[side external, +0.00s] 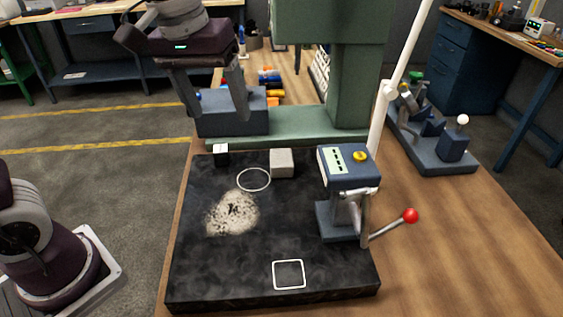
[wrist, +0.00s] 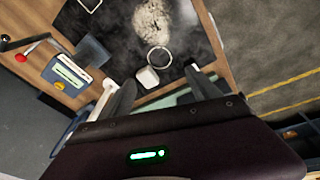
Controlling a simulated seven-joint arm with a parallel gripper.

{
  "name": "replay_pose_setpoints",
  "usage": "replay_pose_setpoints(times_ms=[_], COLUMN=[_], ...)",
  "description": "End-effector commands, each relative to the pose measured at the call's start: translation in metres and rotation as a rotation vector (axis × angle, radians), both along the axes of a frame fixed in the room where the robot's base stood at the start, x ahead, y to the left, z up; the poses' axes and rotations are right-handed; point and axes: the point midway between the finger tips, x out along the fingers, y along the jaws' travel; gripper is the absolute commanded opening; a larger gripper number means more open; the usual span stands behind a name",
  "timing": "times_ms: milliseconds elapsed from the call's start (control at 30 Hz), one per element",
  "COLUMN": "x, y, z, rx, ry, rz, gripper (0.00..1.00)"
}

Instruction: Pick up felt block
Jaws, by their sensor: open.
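A pale grey block with soft edges (side external: 282,163), which looks like the felt block, sits on the black slab (side external: 310,255) near its back edge. In the wrist view, the pale block (wrist: 147,77) lies just beyond my left finger. My gripper (side external: 218,115) is open and empty, raised above the slab's back left, left of the pale block in the side view. Both fingers also show in the wrist view (wrist: 160,80), spread apart. A smaller black block with a white face (side external: 221,155) stands at the slab's back left corner.
A white ring (side external: 253,190), a pale powdery patch (side external: 232,212) and a white square outline (side external: 289,287) mark the slab. A blue device with a red-knobbed lever (side external: 350,165) stands to the right. A green machine column (side external: 355,85) rises behind. The slab's front left is clear.

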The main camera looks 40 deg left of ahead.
Motion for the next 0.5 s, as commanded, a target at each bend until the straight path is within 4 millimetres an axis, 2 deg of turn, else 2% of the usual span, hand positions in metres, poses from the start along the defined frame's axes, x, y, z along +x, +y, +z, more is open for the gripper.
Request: replay_pose_setpoints(times_ms=[33,100,200,300,500], x=[0.03,0.066,0.1,0.117,0.122], y=[-0.007,-0.017,-0.029,-0.036,-0.036], z=[-0.017,-0.041,-0.076,-0.099,-0.124], rx=[-0.008,-0.016,-0.015,-0.011,-0.009], ry=[0.056,0.117,0.18,0.213,0.227], rz=[0.056,0.146,0.245,0.303,0.327], gripper=[0.71,0.71,0.71,0.71,0.71])
